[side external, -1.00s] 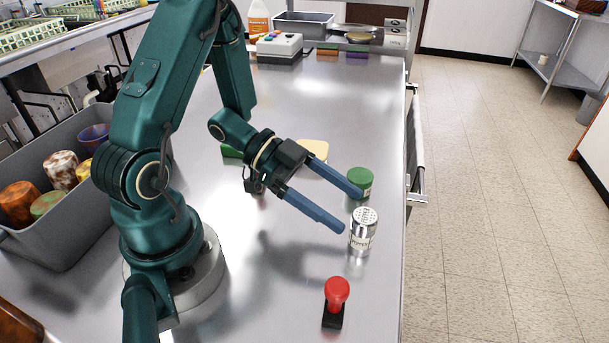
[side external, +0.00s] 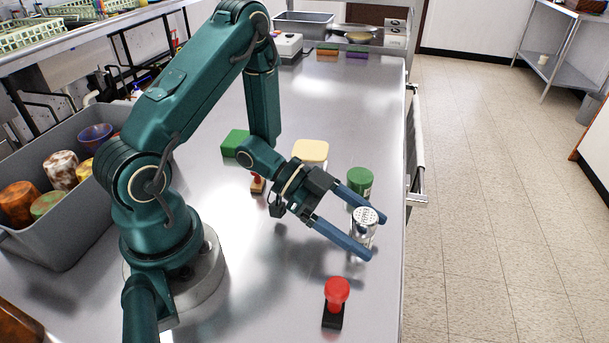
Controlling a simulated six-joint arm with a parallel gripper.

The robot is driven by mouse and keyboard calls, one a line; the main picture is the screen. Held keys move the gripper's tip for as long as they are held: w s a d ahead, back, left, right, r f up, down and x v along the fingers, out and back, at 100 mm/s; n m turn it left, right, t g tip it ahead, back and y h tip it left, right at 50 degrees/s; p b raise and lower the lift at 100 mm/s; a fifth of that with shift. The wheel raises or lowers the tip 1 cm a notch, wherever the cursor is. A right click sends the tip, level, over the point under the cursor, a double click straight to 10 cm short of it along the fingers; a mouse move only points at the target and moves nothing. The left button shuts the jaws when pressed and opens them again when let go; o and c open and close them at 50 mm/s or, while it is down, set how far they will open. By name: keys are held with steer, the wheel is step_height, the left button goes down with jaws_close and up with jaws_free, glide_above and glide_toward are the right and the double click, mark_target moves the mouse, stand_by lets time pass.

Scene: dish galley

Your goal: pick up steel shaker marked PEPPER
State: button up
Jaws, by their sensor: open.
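The steel shaker (side external: 366,219) stands upright on the steel counter near its right edge, with a perforated top. Its label is mostly hidden behind a finger of my gripper (side external: 376,231). My gripper is open, with its two blue fingers on either side of the shaker, one on the far side and one on the near side. I cannot tell whether either finger touches it.
A green round container (side external: 360,181) stands just behind the far finger. A cream block (side external: 311,151) and a green block (side external: 235,142) lie behind. A grey bin (side external: 40,240) of cups is at left.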

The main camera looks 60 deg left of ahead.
jaws_close()
steer(key=shift+r, duration=0.15)
